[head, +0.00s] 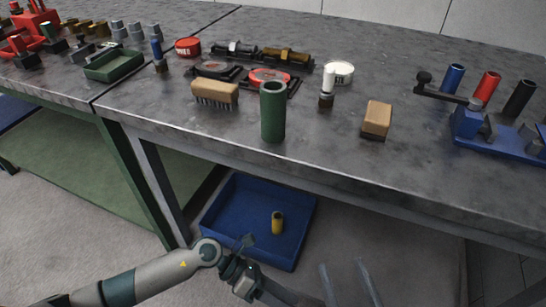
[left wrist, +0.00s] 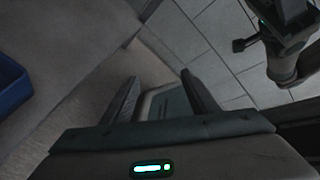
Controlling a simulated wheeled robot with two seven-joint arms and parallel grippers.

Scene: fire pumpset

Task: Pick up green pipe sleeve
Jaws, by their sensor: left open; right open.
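The green pipe sleeve (head: 272,112) stands upright near the front edge of the grey workbench in the head view, with its open dark end up. My right gripper (head: 343,262) shows at the bottom of the head view, below the bench front. Its two fingers are apart with nothing between them, well away from the sleeve. My left arm comes in from the left and leaves at the bottom, so its gripper is outside the head view. In the left wrist view my left gripper (left wrist: 160,78) is open and empty over the floor. The sleeve is not in that view.
Beside the sleeve are a brush (head: 214,94), a wooden block (head: 377,119) and a small white-topped bottle (head: 327,88). A blue fixture (head: 470,124) stands right. A blue bin (head: 218,213) with a yellow sleeve (head: 278,222) sits below the bench. Bare benchtop lies right of the block.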

